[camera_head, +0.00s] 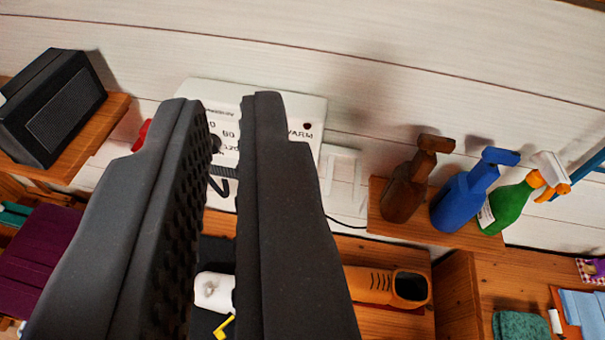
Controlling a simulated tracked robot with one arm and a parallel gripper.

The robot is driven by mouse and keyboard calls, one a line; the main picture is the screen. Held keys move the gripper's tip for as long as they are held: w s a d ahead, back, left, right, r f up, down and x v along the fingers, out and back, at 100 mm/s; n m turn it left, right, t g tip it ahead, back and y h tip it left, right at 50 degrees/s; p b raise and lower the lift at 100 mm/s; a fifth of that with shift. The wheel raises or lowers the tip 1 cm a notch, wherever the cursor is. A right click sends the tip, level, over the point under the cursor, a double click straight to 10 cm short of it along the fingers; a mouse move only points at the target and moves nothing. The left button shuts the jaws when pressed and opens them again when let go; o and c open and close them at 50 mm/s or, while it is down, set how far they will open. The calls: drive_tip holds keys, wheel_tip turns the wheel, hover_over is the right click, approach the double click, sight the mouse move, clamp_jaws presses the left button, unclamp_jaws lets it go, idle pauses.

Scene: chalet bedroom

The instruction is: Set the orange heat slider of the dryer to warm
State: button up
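No orange slider shows; my right finger covers the panel's middle. My gripper (226,115) is in front of the panel, its two dark grey fingers apart, with a narrow gap between them. A small black knob (215,144) and a dark hooked part show in that gap. I see nothing held, but cannot tell whether a finger touches the panel.
A black box-like device (55,105) stands on a wooden shelf at left. Brown (405,190), blue (465,200) and green (508,207) spray bottles stand on a shelf at right. A red part (141,135) shows beside the left finger.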

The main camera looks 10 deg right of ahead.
drive_tip(key=w+f+n+h, duration=0.1)
drive_tip(key=w+f+n, duration=0.1)
drive_tip(key=w+d+f+n+h+b, duration=0.1)
drive_tip(key=w+f+n, duration=0.1)
drive_tip(key=f, duration=0.1)
drive_tip(key=w+f+n+h, duration=0.1)
drive_tip(key=w+f+n, duration=0.1)
drive_tip(key=w, duration=0.1)
drive_tip(key=shift+d+f+h+b, duration=0.2)
drive_tip(key=shift+f+h+b, duration=0.1)
clamp_jaws()
drive_tip(key=w+d+f+n+b, duration=0.1)
drive_tip(key=w+f+n, duration=0.2)
drive_tip(key=f+n, duration=0.5)
drive_tip(key=w+f+n+g+b, duration=0.1)
drive_tip(key=w+f+n, duration=0.3)
drive_tip(key=f+n, duration=0.5)
drive_tip(key=w+d+f+n+b, duration=0.1)
drive_tip(key=w+f+n, duration=0.3)
drive_tip(key=f+n, duration=0.5)
wheel_tip(320, 180, down, 6)
drive_tip(key=shift+d+f+g+h+b, duration=0.1)
drive_tip(key=shift+d+g+h+b, duration=0.2)
drive_tip(key=shift+g+b, duration=0.1)
drive_tip(key=shift+w, duration=0.1)
drive_tip(key=b+x, duration=0.1)
drive_tip(key=x, duration=0.9)
